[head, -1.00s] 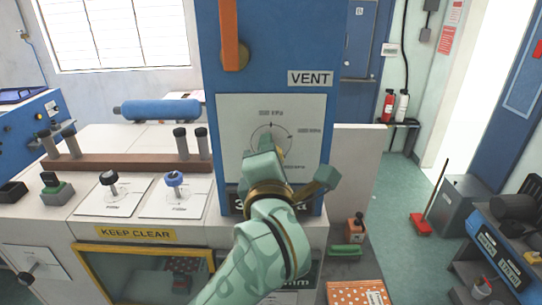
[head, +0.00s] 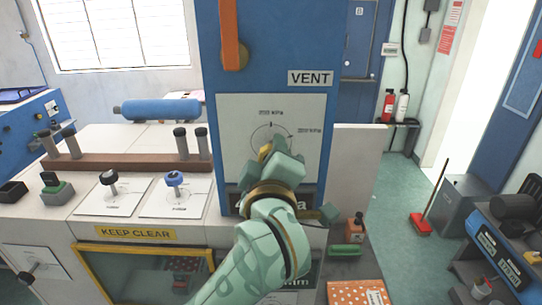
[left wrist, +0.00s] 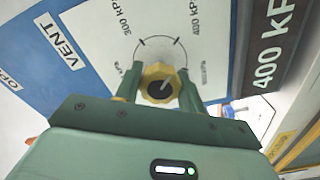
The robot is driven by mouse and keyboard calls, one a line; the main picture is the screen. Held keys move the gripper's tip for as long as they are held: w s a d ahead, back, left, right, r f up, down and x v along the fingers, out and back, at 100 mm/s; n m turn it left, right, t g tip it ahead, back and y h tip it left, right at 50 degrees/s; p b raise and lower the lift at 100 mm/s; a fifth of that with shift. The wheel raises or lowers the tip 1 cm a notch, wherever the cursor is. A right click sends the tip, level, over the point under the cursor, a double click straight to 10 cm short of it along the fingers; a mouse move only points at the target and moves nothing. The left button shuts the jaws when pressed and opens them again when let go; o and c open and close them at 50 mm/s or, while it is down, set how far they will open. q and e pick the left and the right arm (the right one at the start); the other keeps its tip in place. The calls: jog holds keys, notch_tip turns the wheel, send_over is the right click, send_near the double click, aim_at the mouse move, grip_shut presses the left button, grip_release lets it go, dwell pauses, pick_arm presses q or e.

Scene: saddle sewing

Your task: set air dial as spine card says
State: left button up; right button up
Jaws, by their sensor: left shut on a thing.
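The air dial's yellow knob (left wrist: 151,72) sits on a white dial plate (left wrist: 105,25) with a printed arc and marks. In the left wrist view, 300 kPa and 400 kPa are readable; the other labels are too small. A pale pointer on the knob's dark centre points up and right, roughly toward the 400 kPa mark. A dark card (left wrist: 273,45) with white letters reads 400 kPa. My left gripper (left wrist: 157,90) is shut on the knob, one finger on each side. In the head view, my left gripper (head: 270,160) partly hides the knob and card. My right gripper is not in view.
The plate is on a blue column (head: 270,80) with a VENT label (head: 310,78) and an orange lever (head: 230,35) above. Black and blue knobs (head: 173,179) stand on the bench to the left. A yellow-framed window (head: 85,270) is below.

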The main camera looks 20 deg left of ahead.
pick_arm(q)
jog(key=shift+m, duration=0.5)
jog(key=o, duration=1)
jog(key=shift+w, duration=0.1)
